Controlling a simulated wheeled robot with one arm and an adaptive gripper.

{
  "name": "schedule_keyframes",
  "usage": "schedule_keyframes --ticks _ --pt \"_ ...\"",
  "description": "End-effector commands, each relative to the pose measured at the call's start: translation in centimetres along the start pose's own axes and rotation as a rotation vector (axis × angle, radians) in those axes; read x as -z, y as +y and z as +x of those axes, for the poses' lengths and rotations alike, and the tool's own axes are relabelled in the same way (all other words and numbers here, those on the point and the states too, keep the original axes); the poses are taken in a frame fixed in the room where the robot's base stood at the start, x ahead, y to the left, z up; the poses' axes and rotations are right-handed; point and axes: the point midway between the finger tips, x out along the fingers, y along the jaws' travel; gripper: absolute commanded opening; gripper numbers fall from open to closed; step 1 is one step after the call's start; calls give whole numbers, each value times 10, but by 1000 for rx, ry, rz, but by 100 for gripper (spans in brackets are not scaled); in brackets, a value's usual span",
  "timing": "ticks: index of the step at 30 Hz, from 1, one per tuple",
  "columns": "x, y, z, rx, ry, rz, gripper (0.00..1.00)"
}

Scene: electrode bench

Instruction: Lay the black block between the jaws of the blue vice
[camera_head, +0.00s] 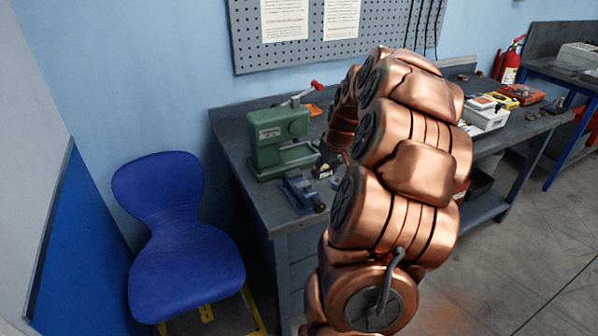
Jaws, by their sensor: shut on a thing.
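The blue vice (303,192) sits on the dark workbench near its front left corner, in front of a green machine. My gripper (324,166) is small and dark here, partly hidden by my copper-coloured arm. It is just behind and to the right of the vice, above the bench. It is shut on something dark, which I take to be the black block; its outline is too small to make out. I cannot tell how far it is from the vice's jaws.
The green machine (278,140) with a red-knobbed lever stands close behind the vice. A blue chair (180,235) is left of the workbench (236,150). A white box (486,115) and several small items lie at the bench's right. A pegboard (365,45) hangs behind.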

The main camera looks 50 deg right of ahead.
Motion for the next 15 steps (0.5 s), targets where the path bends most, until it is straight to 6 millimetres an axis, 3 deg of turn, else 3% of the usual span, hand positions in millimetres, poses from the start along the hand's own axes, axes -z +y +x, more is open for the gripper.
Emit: schedule_keyframes --ticks 6,15 --pt "28 -31 14 0 -2 -2 0" --pt "42 -47 23 0 1 1 0"
